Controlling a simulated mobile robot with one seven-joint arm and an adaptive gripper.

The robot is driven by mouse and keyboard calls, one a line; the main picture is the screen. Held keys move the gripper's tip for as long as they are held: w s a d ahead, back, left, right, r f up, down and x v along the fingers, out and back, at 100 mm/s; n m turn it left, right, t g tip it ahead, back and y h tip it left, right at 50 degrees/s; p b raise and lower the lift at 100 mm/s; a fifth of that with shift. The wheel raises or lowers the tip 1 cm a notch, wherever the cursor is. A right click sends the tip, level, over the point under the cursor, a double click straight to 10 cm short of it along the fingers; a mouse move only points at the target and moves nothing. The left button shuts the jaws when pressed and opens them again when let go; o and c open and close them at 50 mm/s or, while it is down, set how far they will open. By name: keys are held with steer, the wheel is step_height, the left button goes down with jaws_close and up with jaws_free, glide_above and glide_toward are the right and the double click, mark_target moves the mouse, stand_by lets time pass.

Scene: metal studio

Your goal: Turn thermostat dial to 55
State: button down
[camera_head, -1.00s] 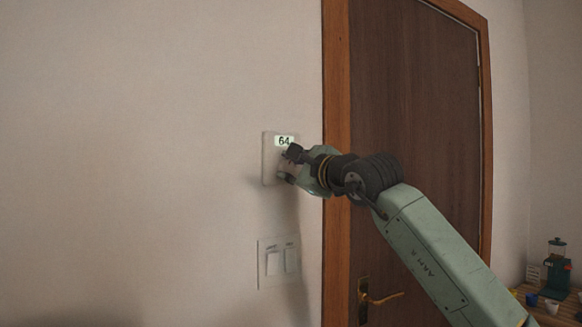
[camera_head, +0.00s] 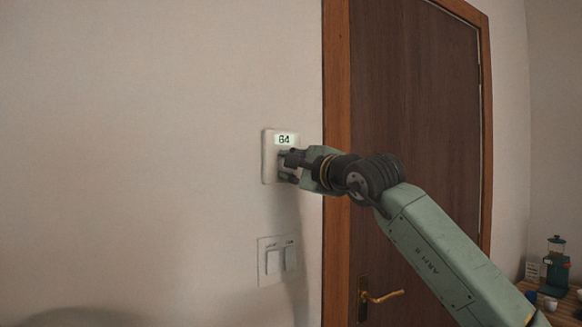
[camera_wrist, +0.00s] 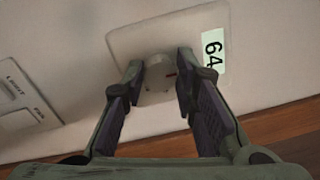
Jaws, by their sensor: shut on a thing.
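The thermostat (camera_head: 268,165) is a pale wall plate left of the door frame, and its display (camera_head: 285,140) reads 64. In the wrist view the thermostat plate (camera_wrist: 127,42) fills the upper middle, with the display (camera_wrist: 213,52) turned sideways at its right. The round pale dial (camera_wrist: 158,80) has a small dark mark on its right side. My gripper (camera_wrist: 158,82) has one finger on each side of the dial and is shut on it. In the head view my gripper (camera_head: 290,168) covers most of the dial.
A light switch plate (camera_head: 277,261) with two rockers is below the thermostat. A brown door (camera_head: 415,110) with a brass handle (camera_head: 381,296) is to the right. The wall at left is bare.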

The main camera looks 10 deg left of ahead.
steer(key=c, duration=1.3)
jaws_free()
steer(key=shift+s+d, duration=0.1)
steer(key=v, duration=1.1)
steer(key=shift+s+d, duration=0.25)
steer(key=shift+f, duration=0.1)
